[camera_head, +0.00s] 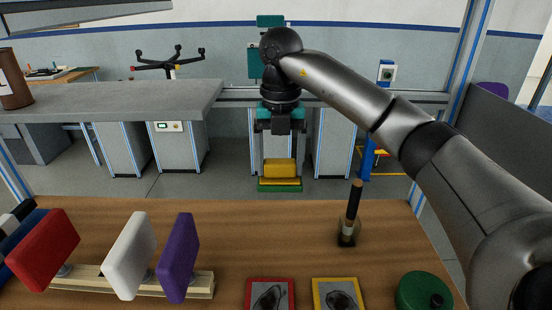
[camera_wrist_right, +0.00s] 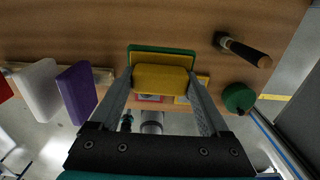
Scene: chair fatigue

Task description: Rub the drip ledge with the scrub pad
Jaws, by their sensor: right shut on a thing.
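My right gripper (camera_head: 281,160) is shut on the scrub pad, a yellow block (camera_head: 281,169) with a green layer (camera_head: 280,188) at its lower end. In the head view the pad hangs upright beyond the table's far edge. The right wrist view shows the yellow part (camera_wrist_right: 162,78) between the fingers of the right gripper (camera_wrist_right: 161,84), and the green layer (camera_wrist_right: 160,51) beyond it. Nothing touches the pad except the fingers, as far as I can see. No part is clearly recognisable as the drip ledge. I cannot make out my left gripper.
On the wooden table (camera_head: 280,232), red, white and purple panels stand on a pale rail (camera_head: 205,284) at left. A brush-like tool (camera_head: 349,222), two framed pictures (camera_head: 270,282) and a green round object (camera_head: 424,291) are at right. The middle is clear. A grey counter (camera_head: 130,98) stands behind.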

